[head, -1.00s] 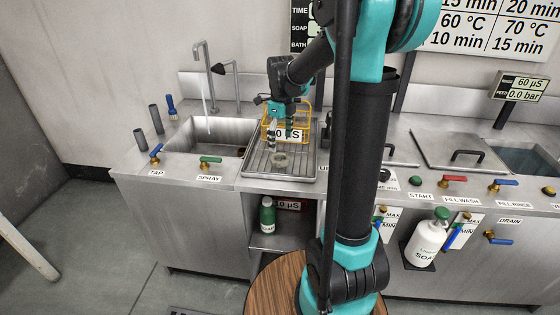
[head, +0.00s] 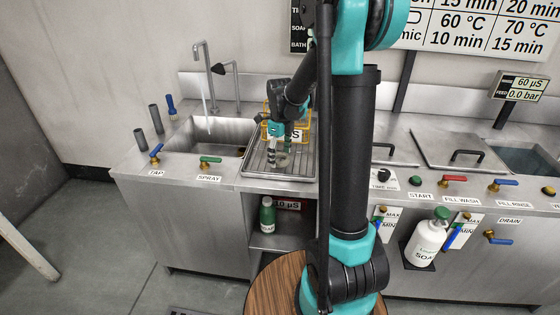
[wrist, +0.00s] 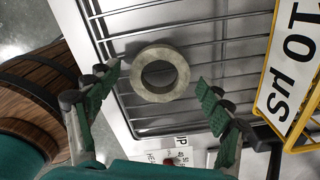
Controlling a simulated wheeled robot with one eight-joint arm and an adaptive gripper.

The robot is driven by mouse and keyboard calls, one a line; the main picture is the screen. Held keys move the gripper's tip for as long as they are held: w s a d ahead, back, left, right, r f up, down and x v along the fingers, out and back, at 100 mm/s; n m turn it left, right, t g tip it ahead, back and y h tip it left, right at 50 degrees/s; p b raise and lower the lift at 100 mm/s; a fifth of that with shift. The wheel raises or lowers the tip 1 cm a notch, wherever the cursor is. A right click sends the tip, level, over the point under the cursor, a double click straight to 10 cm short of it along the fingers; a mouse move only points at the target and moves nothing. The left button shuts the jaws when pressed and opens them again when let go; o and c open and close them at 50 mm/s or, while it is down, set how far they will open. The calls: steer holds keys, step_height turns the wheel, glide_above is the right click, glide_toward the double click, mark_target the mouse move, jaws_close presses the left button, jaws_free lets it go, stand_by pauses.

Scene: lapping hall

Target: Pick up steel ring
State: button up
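The steel ring (wrist: 139,84) is a thick, dull grey ring lying flat on the wire rack of the draining tray (wrist: 225,8). In the wrist view it lies just beyond and between the fingertips of my gripper (wrist: 158,82), apart from both. The fingers have green pads and are open and empty. In the head view my gripper (head: 279,158) points down over the draining tray (head: 262,174), and the ring (head: 283,160) is partly hidden by the fingers.
A yellow wire basket (wrist: 303,110) with a "10 µS" sign stands close on the right in the wrist view, and behind my gripper in the head view (head: 267,128). A sink (head: 225,130) with a running tap lies left of the tray. The rack around the ring is clear.

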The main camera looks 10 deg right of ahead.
steer(key=c, duration=1.3)
steer(key=shift+r, duration=0.1)
